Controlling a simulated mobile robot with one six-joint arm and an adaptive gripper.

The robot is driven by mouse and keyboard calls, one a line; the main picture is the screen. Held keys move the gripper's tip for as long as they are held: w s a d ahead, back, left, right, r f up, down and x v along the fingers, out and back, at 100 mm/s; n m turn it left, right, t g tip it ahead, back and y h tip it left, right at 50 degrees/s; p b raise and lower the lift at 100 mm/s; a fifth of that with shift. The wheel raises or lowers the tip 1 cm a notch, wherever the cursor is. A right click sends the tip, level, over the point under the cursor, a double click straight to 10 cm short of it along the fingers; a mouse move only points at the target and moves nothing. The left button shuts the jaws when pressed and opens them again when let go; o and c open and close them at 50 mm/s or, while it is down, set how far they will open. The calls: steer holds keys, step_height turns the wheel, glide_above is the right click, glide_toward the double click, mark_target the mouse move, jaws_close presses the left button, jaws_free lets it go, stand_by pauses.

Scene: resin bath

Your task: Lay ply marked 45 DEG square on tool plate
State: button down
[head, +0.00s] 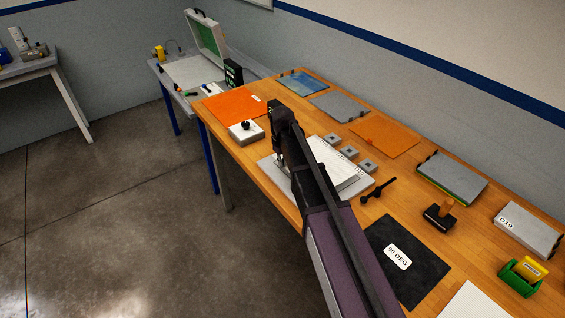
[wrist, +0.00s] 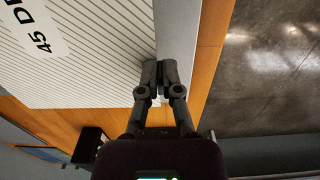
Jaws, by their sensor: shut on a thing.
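The white striped ply (wrist: 90,60) marked 45 DEG fills the upper left of the wrist view. A bare grey strip of the tool plate (wrist: 176,35) shows along its right side. In the head view the white ply (head: 333,166) lies over or just above the grey tool plate (head: 266,167), partly hidden by my arm; I cannot tell whether it rests flat. My gripper (wrist: 160,74) is shut on the ply at its edge, near a corner. In the head view my gripper (head: 279,158) is at the plate's left side.
Three small grey blocks (head: 350,153) stand behind the plate. A black tool (head: 380,190) is to its right, and a white block with a black knob (head: 246,131) to its left. The black 90 DEG ply (head: 410,279) lies nearer. Orange sheets (head: 225,108) lie around.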

mark_target(282, 174)
steer(key=shift+f+b, duration=1.75)
steer(key=shift+f, duration=0.1)
steer(key=c, duration=0.7)
jaws_free()
steer(key=shift+r, duration=0.2)
steer(key=shift+r+p, duration=3.4)
steer(key=shift+p, duration=0.15)
steer(key=s+d+m, duration=0.2)
steer(key=s+d, duration=0.3)
steer(key=s, duration=0.2)
steer(key=s+d+m, duration=0.2)
steer(key=s+d, duration=0.3)
steer(key=s, duration=0.2)
steer(key=s+d+m, duration=0.2)
steer(key=s+d, duration=0.3)
steer(key=s, duration=0.2)
steer(key=shift+s+m, duration=0.3)
steer(key=shift+m, duration=0.1)
